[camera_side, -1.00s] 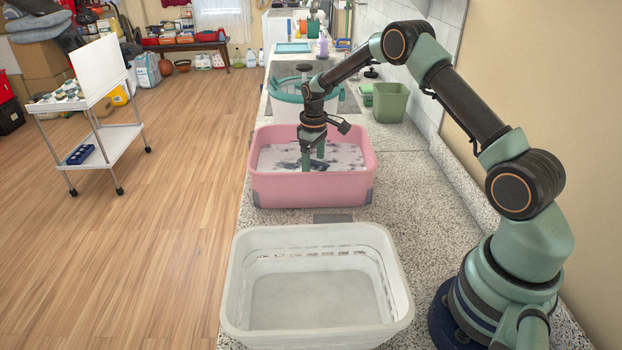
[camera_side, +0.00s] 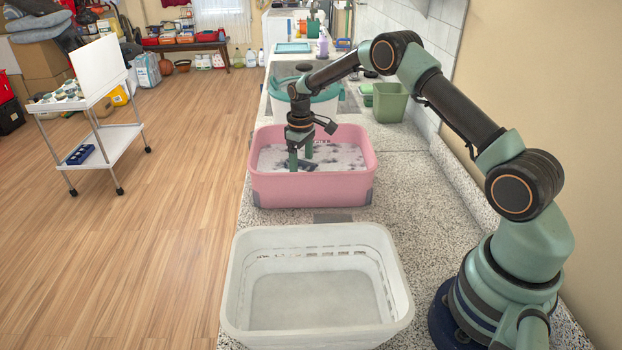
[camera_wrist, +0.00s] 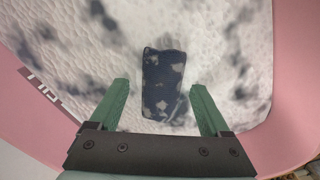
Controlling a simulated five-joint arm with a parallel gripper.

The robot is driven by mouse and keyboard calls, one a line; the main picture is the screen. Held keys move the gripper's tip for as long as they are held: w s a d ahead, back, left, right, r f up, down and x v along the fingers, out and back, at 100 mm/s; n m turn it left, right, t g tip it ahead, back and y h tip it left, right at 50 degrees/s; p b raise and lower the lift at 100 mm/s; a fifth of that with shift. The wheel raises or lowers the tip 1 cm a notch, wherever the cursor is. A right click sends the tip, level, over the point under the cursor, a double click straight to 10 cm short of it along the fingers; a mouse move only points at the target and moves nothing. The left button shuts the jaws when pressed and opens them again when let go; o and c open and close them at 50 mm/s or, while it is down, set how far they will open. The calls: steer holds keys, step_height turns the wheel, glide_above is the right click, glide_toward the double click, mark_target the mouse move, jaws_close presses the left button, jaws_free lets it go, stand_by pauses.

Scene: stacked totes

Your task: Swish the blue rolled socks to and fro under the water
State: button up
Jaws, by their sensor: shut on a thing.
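The pink tub (camera_side: 312,190) stands on the counter, holding water covered with patchy white foam; its pink wall also shows in the wrist view (camera_wrist: 300,60). My gripper (camera_side: 301,162) reaches down into it, left of the tub's middle, with its fingertips at the foam. In the wrist view the blue rolled socks (camera_wrist: 163,88), dark and partly covered with foam, lie between the two green fingers of my gripper (camera_wrist: 160,92). My gripper is shut on them. In the side view the socks are hidden by foam and fingers.
An empty whitish translucent tote (camera_side: 315,335) stands nearer on the counter. Behind the pink tub is a white tub with a teal rim (camera_side: 325,97). A green bin (camera_side: 390,103) stands at the back right, near the tiled wall.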

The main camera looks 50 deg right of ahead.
steer(key=shift+w+a, duration=0.3)
steer(key=shift+s+d, duration=2.45)
steer(key=shift+s, duration=0.1)
steer(key=shift+w+a, duration=2.45)
steer(key=shift+w, duration=0.1)
stand_by(3.8)
